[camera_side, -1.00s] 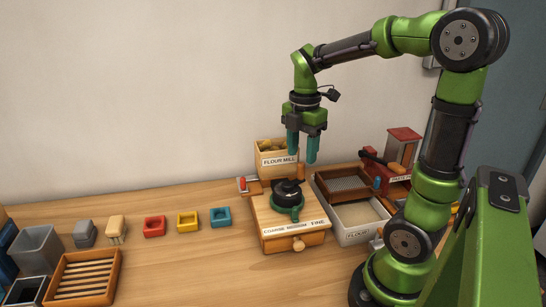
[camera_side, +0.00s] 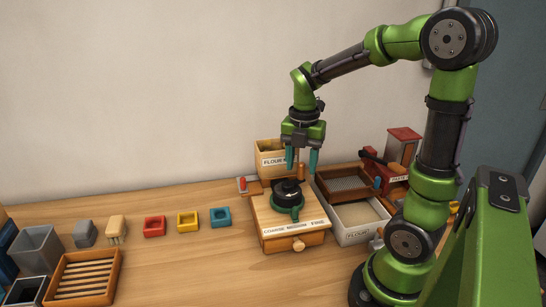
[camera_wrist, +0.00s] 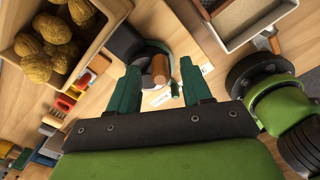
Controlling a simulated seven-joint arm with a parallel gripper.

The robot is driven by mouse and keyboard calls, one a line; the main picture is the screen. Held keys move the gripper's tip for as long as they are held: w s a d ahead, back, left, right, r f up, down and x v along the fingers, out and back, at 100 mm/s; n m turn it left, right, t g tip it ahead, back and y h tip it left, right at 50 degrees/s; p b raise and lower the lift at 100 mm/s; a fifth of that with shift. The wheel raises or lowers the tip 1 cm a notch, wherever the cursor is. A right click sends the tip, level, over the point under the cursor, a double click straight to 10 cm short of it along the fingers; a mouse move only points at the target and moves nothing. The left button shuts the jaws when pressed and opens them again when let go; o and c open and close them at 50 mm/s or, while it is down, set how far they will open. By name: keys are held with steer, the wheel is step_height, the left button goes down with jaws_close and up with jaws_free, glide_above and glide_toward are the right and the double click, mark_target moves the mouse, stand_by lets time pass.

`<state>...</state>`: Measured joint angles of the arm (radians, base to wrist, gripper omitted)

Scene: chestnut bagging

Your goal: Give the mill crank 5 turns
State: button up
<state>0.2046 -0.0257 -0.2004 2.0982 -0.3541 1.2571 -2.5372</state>
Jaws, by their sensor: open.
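The flour mill (camera_side: 290,227) is a wooden box with a scale strip on its front edge and a dark round mechanism with a green ring on top. The crank's wooden handle (camera_side: 301,172) stands upright behind the dark top. In the wrist view the handle (camera_wrist: 160,70) shows between the fingertips. My gripper (camera_side: 302,161) is open and points down, its teal fingers either side of the handle's top. Whether the fingers touch the handle cannot be told. In the wrist view the gripper (camera_wrist: 162,85) holds nothing.
A white flour tray (camera_side: 358,226) with a sieve (camera_side: 346,181) is at the right.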

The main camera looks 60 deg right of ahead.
steer(key=shift+f, duration=0.15)
steer(key=shift+f, duration=0.85)
